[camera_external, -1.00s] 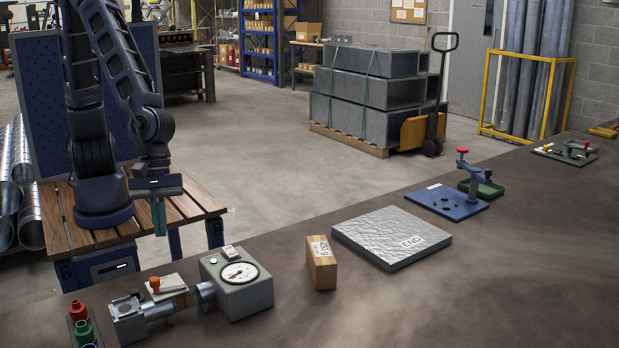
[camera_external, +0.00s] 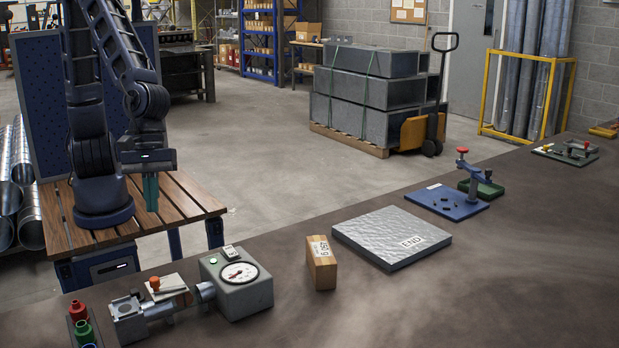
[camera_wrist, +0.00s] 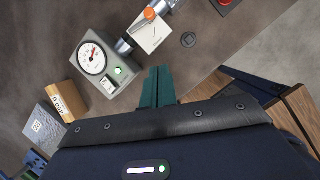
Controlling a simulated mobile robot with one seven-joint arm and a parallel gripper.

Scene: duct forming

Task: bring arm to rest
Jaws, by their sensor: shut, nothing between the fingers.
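My gripper (camera_external: 151,191) hangs with its green fingers pointing down above the wooden slatted platform (camera_external: 66,229) at the left, behind the workbench. The fingers are together and nothing shows between them. In the wrist view my gripper (camera_wrist: 158,80) shows its closed green fingers, with the bench beyond them. My arm is bent, its upper part coming down from the top of the external view. The gripper touches nothing that I can see.
On the bench (camera_external: 480,290) are a gauge box (camera_external: 236,284) joined to a clamp fixture (camera_external: 130,318), a wooden block (camera_external: 321,264), a foil-covered slab (camera_external: 385,240) and a blue punch-like tool (camera_external: 460,203). Red and green fittings (camera_external: 83,330) stand at the near left. A loaded pallet (camera_external: 365,100) stands behind.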

